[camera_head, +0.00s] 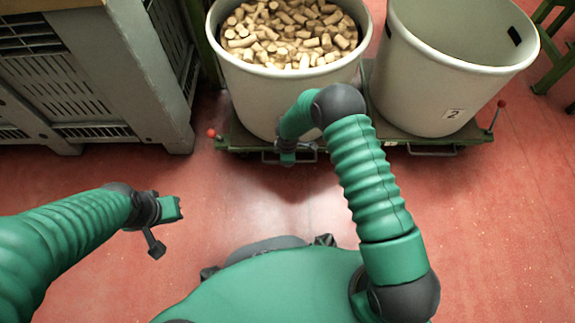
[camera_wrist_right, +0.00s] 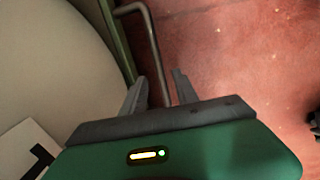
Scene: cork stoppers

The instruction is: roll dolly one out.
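Dolly one is a low green platform (camera_head: 233,140) under a cream bin (camera_head: 270,98) full of corks, at the top middle of the head view. A metal handle (camera_head: 306,155) sits on its front edge; the bent bar also shows in the right wrist view (camera_wrist_right: 153,38). My right gripper (camera_head: 287,158) is at this handle. In the right wrist view its two fingers (camera_wrist_right: 160,88) are apart, with the bar running between them. A label (camera_wrist_right: 28,150) reading 1 is on the bin. My left gripper (camera_head: 167,222) is empty above the floor; its fingers are unclear.
An empty cream bin (camera_head: 425,85) labelled 2 stands on a second dolly (camera_head: 400,135) close to the right. A grey slatted crate (camera_head: 150,80) stands at the left. Green metal legs (camera_head: 553,62) are at the far right. The red floor in front is open.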

